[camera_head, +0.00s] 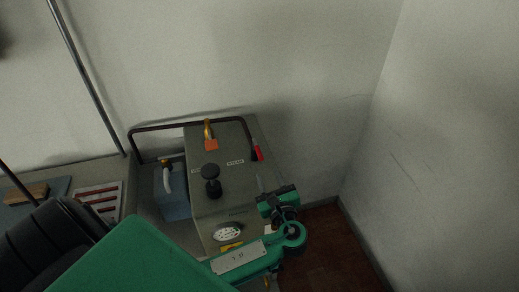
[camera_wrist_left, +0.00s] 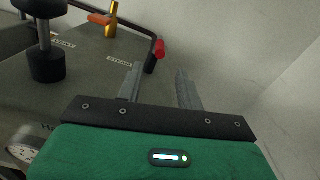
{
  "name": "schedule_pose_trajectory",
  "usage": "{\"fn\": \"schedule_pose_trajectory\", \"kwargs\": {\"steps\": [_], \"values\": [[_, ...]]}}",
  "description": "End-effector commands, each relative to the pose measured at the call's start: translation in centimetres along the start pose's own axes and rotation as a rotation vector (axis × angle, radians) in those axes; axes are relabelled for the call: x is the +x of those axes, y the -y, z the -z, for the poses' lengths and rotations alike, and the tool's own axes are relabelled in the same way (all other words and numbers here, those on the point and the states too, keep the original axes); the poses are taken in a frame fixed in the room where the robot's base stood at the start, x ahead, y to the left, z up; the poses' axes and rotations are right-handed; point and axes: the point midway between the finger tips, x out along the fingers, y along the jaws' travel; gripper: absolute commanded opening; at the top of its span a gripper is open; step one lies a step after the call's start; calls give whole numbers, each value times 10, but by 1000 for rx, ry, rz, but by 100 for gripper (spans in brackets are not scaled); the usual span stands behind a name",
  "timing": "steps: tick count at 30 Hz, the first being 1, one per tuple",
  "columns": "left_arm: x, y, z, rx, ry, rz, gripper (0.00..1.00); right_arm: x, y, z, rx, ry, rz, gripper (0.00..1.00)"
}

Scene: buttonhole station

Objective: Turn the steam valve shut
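The steam valve has a red lever (camera_head: 257,150) on a dark base, at the right edge of the grey boiler box's top, near a label reading STEAM. In the left wrist view the red lever (camera_wrist_left: 160,48) stands just beyond my fingers, in line with the gap between them. My left gripper (camera_wrist_left: 160,70) is open and empty, its two grey fingers apart and not visibly touching the lever. In the head view the left gripper (camera_head: 268,187) is at the box's right side, nearer the camera than the lever. My right gripper is not in view.
The grey box (camera_head: 228,187) also bears a black knob (camera_head: 211,171), a brass fitting with an orange tag or handle (camera_head: 210,143) and a dial (camera_head: 228,232). A dark rail (camera_head: 180,123) runs behind. A blue container (camera_head: 172,198) stands left. Walls close off the back and right.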

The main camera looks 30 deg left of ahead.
Motion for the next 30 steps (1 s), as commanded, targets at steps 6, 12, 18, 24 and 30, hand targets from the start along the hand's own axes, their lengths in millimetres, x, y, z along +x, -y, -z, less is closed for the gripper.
{"fn": "schedule_pose_trajectory", "kwargs": {"steps": [6, 12, 18, 24, 30], "values": [[49, 1, -4, 3, 2, 0, 37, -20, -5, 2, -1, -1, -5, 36], [86, 0, -3, 1, 1, -1, 37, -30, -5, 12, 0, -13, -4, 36], [104, 0, 0, 0, 0, 1, 37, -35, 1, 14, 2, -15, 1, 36], [107, 0, 1, -1, -1, 1, 37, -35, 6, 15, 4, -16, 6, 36], [107, 0, 1, -1, -1, 1, 25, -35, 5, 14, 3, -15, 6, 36]]}}
